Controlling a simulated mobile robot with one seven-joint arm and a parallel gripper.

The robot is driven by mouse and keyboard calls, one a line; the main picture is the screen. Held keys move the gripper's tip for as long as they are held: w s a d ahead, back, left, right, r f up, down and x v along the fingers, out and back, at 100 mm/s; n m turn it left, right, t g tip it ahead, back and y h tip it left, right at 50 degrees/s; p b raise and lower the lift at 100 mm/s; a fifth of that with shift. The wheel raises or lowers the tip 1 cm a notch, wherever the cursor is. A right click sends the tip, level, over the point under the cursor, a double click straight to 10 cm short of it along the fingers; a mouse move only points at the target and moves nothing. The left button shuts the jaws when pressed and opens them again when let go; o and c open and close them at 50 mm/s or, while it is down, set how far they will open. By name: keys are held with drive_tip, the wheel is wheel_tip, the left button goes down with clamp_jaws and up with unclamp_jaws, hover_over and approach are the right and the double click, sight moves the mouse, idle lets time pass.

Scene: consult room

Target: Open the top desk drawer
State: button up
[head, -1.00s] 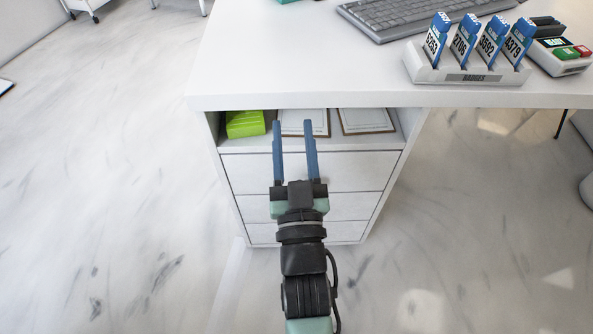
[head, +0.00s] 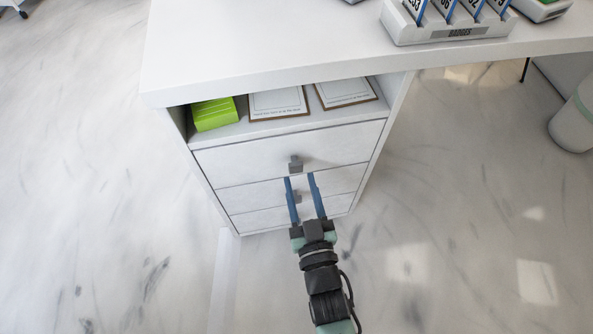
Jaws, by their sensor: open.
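The top desk drawer (head: 245,158) is a white front just below the open shelf of the desk pedestal, and it looks shut. Its small grey handle (head: 296,164) shows at the middle of the front. My gripper (head: 300,178) is open, with two blue fingers pointing up the picture. The fingertips appear just below the top handle in the picture, with nothing between them but drawer front and part of a lower handle (head: 297,196). I cannot tell how far the tips are from the front. Two lower drawers (head: 245,197) are partly behind my gripper.
The white desktop (head: 250,45) overhangs the pedestal. The open shelf holds a green box (head: 214,114) and two framed or clipped sheets (head: 278,103). A badge holder (head: 450,32) stands on the desk. A white bin (head: 575,118) is at the right.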

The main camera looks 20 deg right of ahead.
sight(297, 169)
drive_tip(key=shift+w+d+b, duration=0.2)
drive_tip(key=shift+w+b, duration=0.05)
drive_tip(key=shift+w, duration=0.8)
drive_tip(key=shift+w+d+b, duration=0.2)
drive_tip(key=shift+w, duration=0.8)
clamp_jaws()
